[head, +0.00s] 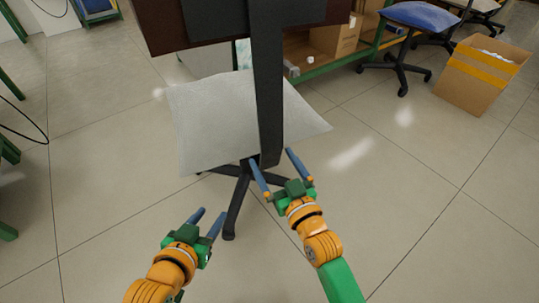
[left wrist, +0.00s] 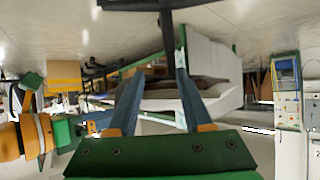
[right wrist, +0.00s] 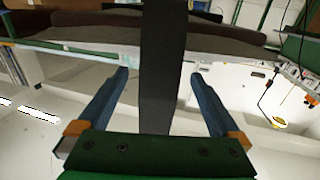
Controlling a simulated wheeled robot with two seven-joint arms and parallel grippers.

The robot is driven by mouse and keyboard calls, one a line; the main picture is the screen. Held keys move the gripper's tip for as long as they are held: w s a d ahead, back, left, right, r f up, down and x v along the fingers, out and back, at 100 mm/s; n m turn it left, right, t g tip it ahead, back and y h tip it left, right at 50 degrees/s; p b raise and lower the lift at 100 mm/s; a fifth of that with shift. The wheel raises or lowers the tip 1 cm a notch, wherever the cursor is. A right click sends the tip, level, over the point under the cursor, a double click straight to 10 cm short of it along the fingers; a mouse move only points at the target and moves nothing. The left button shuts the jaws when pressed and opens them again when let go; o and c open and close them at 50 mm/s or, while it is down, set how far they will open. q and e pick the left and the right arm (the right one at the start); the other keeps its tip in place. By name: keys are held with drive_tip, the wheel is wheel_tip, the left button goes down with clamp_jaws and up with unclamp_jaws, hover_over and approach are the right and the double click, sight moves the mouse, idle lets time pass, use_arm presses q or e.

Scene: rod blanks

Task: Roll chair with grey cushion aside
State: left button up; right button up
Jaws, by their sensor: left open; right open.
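The chair with the grey cushion (head: 210,115) stands in the middle of the head view. Its dark backrest is at the top, with a black upright bar (head: 267,90) down its near side and a black star base (head: 236,205) below. My right gripper (head: 272,155) is open at the lower end of the bar. In the right wrist view the bar (right wrist: 163,70) passes between the spread fingers, with a gap on each side. My left gripper (head: 211,212) is open and low, just left of a base leg. In the left wrist view a black chair part (left wrist: 166,18) shows beyond its fingertips.
A green-framed bench (head: 345,62) with cardboard boxes stands behind the chair. Another chair with a blue cushion (head: 420,16) and an open cardboard box (head: 482,72) are at the upper right. Green legs stand at the left edge. Floor to the left and right is clear.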

sight(271, 157)
drive_tip(key=b+x, duration=0.1)
drive_tip(key=x, duration=0.2)
use_arm(q)
drive_tip(key=w+d+r+t+h, duration=0.1)
drive_tip(key=w+r+t, duration=0.2)
drive_tip(key=r+t, duration=0.2)
wheel_tip(271, 157, up, 4)
drive_tip(key=shift+d+f+m+h, duration=0.15)
drive_tip(key=shift+d+m+h, duration=0.15)
drive_tip(key=shift+d+h, duration=0.1)
drive_tip(key=shift+w, duration=0.1)
use_arm(e)
drive_tip(key=shift+c, duration=0.2)
clamp_jaws()
